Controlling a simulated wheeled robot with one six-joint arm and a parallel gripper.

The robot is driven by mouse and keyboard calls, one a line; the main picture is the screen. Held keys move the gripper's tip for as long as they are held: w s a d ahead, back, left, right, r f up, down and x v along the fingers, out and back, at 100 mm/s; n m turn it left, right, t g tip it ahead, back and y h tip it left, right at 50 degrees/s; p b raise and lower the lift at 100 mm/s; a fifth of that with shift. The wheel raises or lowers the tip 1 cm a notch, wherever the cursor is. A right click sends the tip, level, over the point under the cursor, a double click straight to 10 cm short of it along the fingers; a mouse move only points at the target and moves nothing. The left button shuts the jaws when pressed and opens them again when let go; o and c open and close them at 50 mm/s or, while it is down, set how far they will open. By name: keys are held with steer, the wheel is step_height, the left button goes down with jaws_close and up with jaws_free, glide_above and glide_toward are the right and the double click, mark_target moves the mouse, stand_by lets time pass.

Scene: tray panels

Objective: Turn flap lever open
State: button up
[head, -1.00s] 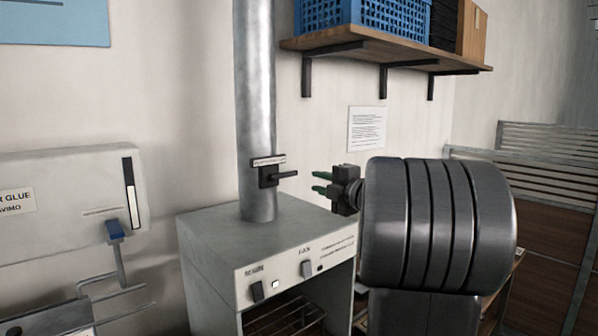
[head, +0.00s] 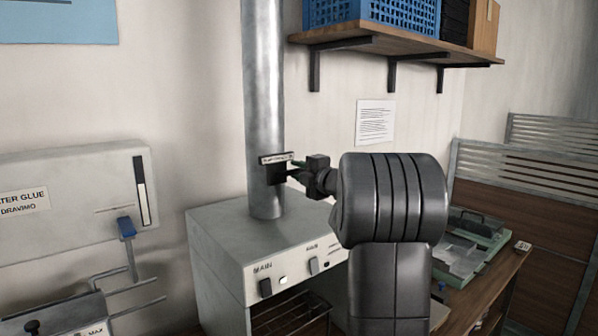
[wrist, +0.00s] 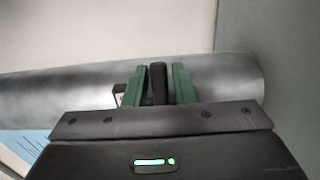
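The flap lever's black mount (head: 276,175) sits on the metal duct pipe (head: 265,95), under a small label plate, in the head view. Its handle is largely hidden there by my gripper (head: 295,171). In the wrist view the black lever handle (wrist: 158,84) stands between the two green fingers of my gripper (wrist: 160,72). The fingers are apart, one on each side of the handle. A gap shows on the right side; the left finger is very close, and I cannot tell whether it touches.
The pipe rises from a grey cabinet (head: 225,225) with switches on its front. A shelf (head: 400,45) with a blue crate is on the wall above. A white glue unit (head: 70,205) is at left. A table (head: 485,290) with green-edged trays is at right.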

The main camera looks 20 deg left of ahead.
jaws_close()
steer(key=shift+r+n+b, duration=0.15)
steer(key=shift+n+b, duration=0.35)
steer(key=shift+b, duration=0.05)
steer(key=shift+r+n, duration=0.25)
steer(key=shift+n, duration=0.05)
jaws_free()
